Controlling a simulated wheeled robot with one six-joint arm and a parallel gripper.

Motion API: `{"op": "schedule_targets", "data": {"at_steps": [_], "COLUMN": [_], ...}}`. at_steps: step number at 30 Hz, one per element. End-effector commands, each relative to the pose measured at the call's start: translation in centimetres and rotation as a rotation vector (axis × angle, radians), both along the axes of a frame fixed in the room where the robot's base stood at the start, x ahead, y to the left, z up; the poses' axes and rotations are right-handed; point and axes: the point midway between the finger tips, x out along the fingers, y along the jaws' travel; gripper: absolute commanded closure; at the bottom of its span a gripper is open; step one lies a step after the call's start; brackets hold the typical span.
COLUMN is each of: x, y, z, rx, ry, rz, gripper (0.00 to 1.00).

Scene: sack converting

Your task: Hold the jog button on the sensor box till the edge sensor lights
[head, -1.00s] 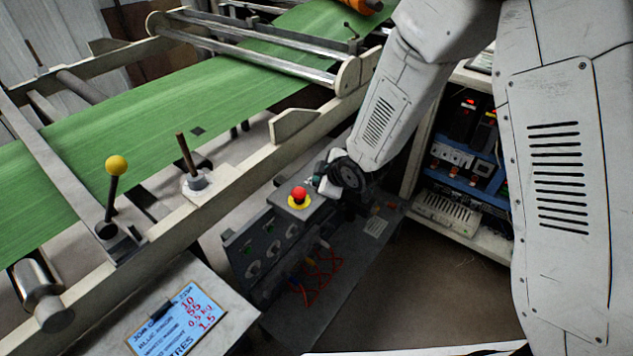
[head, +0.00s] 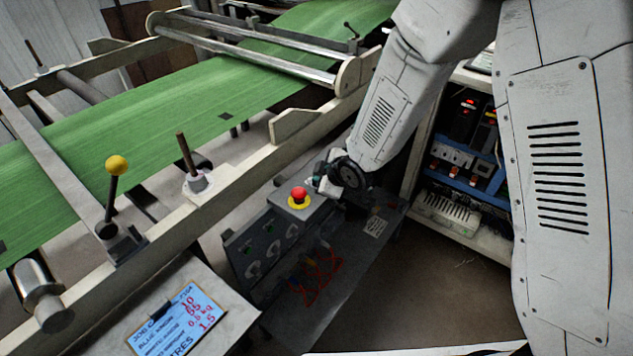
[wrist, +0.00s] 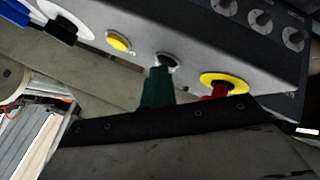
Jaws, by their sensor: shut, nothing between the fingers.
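The grey sensor box (head: 283,228) stands below the machine rail in the head view, with a red mushroom button (head: 299,194) on a yellow ring on top. In the wrist view the box face (wrist: 190,25) shows a dark button in a metal ring (wrist: 168,60), between a yellow round button or lamp (wrist: 119,43) and the red mushroom button (wrist: 218,88). My gripper (wrist: 158,84) is shut and empty. Its green tip is at the dark button, seemingly touching it and partly hiding it. I cannot pick out the edge sensor or tell whether any lamp is lit.
A green web (head: 130,145) with a dark mark (head: 226,116) runs over the machine frame. A yellow-knobbed lever (head: 117,166) and a job card (head: 177,319) are at lower left.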

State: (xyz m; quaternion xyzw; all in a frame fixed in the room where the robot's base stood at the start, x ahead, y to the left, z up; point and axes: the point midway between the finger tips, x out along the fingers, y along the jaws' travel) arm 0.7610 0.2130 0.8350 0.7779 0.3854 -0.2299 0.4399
Motion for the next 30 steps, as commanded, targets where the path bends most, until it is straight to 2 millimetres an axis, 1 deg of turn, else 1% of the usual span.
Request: {"op": "schedule_targets", "data": {"at_steps": [12,22,30], "x": [0.0,0.0,0.0], "y": [0.0,0.0,0.0], "z": [1.6,1.8,4.3], "rx": [-0.001,0.0,0.001], "ry": [0.0,0.0,-0.002], "rz": [0.001,0.0,-0.001], "gripper": [1.0,1.0,1.0]}}
